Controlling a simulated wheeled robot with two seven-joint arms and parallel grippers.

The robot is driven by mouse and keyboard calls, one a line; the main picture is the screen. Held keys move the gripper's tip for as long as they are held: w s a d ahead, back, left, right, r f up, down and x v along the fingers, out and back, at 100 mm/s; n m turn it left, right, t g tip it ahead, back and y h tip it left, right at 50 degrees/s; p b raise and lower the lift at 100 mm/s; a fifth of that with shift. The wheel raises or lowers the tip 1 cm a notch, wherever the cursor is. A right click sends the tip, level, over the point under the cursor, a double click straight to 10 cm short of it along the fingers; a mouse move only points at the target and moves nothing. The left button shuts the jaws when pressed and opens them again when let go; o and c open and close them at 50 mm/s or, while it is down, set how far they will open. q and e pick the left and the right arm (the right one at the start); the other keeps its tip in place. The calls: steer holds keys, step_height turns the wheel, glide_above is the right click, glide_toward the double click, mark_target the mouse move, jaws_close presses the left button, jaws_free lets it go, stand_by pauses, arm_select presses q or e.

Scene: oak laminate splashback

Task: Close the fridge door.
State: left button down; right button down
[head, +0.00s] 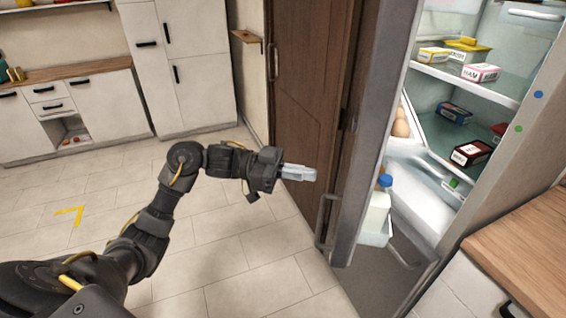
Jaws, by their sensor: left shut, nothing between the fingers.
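The fridge door (372,110) is a grey panel that stands open at the centre right, its edge toward me. Its handle (324,225) is a vertical bar low on the door's outer left side. The fridge (515,130) is open to its right and shows shelves with boxed food. Eggs and a milk bottle with a blue cap (378,211) sit in the door's inner racks. My left gripper (314,174) is shut and empty. It appears left of the door, on its outer side, above the handle in the picture; I cannot tell whether it touches. My right gripper is not in view.
A brown wooden door (305,90) stands behind the fridge door. A wooden counter (530,245) is at the lower right beside the fridge. White cabinets (180,60) line the back left. The tiled floor (230,255) at the left and centre is clear.

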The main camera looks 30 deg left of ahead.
mark_target(347, 180)
arm_select(q)
steer(key=p+x, duration=0.2)
steer(key=x, duration=0.4)
steer(key=shift+d, duration=0.1)
